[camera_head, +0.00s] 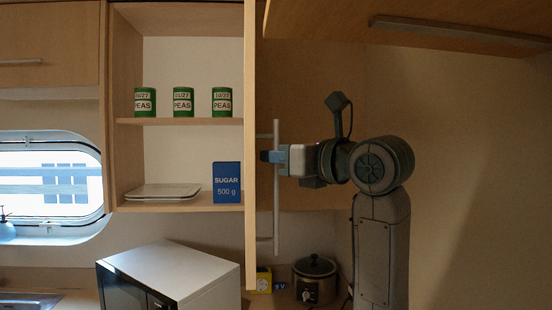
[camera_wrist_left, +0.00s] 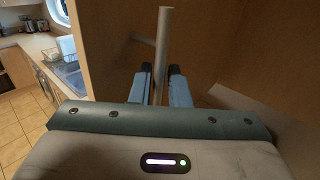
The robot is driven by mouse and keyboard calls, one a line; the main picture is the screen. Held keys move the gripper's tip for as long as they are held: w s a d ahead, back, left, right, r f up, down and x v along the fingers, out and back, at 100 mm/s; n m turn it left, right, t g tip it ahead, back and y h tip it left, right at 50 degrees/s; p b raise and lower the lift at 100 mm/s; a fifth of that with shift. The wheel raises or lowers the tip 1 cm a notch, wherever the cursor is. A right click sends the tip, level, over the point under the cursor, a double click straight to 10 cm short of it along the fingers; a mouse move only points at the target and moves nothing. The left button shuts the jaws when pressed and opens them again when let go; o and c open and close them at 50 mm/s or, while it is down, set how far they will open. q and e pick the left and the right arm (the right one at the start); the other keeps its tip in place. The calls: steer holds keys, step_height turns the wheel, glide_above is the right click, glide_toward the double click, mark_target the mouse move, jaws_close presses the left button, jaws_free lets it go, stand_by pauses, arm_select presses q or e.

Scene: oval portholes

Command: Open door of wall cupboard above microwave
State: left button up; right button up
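The wall cupboard (camera_head: 178,122) above the microwave stands open. Its door (camera_head: 251,150) is swung out and seen nearly edge-on in the head view. A long vertical bar handle (camera_head: 276,210) is on the door's right-hand face. The white-topped microwave (camera_head: 170,272) stands below. My right gripper is in neither view.
Inside the cupboard are three green pea cans (camera_head: 183,102), stacked plates (camera_head: 162,191) and a blue sugar box (camera_head: 227,182). An oval porthole (camera_head: 50,185) is at left.

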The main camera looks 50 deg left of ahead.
arm_select(q)
steer(key=d+b, duration=0.4)
steer(key=d, duration=0.6)
steer(key=shift+w, duration=0.35)
steer(key=shift+d, duration=0.1)
